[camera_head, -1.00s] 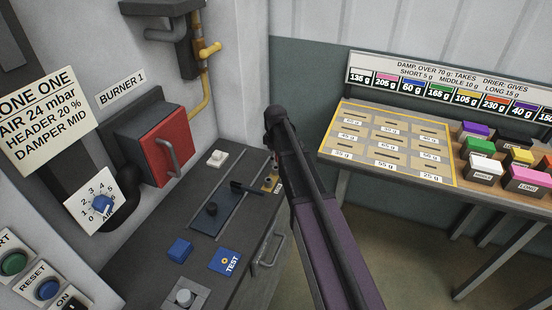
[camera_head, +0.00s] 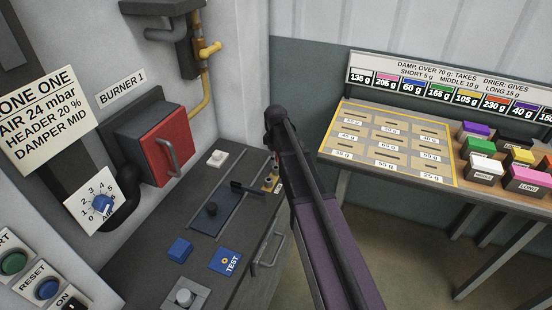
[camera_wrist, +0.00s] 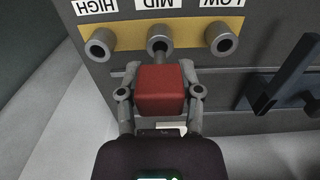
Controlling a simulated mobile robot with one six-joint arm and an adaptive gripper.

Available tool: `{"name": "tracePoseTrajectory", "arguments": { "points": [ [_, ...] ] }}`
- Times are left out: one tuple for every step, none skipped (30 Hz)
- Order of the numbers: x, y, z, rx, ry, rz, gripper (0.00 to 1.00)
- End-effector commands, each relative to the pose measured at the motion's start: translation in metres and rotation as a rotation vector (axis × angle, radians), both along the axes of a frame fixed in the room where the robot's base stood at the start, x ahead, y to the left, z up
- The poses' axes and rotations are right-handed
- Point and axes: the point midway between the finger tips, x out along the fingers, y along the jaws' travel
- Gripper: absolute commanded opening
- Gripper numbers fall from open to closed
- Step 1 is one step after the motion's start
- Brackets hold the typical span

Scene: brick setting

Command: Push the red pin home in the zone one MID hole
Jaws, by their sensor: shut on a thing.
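The red pin (camera_wrist: 165,90) shows in the wrist view as a red block-shaped head. My gripper (camera_wrist: 161,76) is shut on it, with one grey finger on each side. The pin's head is just below the MID hole (camera_wrist: 160,40), the middle of three round grey sockets, and lines up with it. The socket's dark opening partly shows above the head; I cannot tell whether the pin's shaft is in it. In the head view my arm hides the gripper and the pin.
The HIGH (camera_wrist: 101,44) and LOW (camera_wrist: 221,40) sockets flank MID on a brass strip (camera_wrist: 130,37). A dark lever (camera_wrist: 292,85) stands at the right in the wrist view. In the head view, a cabinet handle (camera_head: 268,246) sticks out below the console top.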

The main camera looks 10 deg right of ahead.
Motion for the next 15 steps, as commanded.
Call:
{"name": "tracePoseTrajectory", "arguments": {
  "points": [
    [0.0,0.0,-0.002,0.0,0.0,0.0,0.0],
    [0.0,0.0,-0.003,0.0,0.0,0.0,0.0],
    [0.0,0.0,-0.003,0.0,0.0,0.0,0.0],
    [0.0,0.0,-0.004,0.0,0.0,0.0,0.0],
    [0.0,0.0,-0.005,0.0,0.0,0.0,0.0],
    [0.0,0.0,-0.006,0.0,0.0,0.0,0.0],
    [0.0,0.0,-0.006,0.0,0.0,0.0,0.0],
    [0.0,0.0,-0.007,0.0,0.0,0.0,0.0],
    [0.0,0.0,-0.008,0.0,0.0,0.0,0.0],
    [0.0,0.0,-0.008,0.0,0.0,0.0,0.0],
    [0.0,0.0,-0.009,0.0,0.0,0.0,0.0],
    [0.0,0.0,-0.01,0.0,0.0,0.0,0.0],
    [0.0,0.0,-0.011,0.0,0.0,0.0,0.0],
    [0.0,0.0,-0.011,0.0,0.0,0.0,0.0],
    [0.0,0.0,-0.012,0.0,0.0,0.0,0.0]
  ]
}}
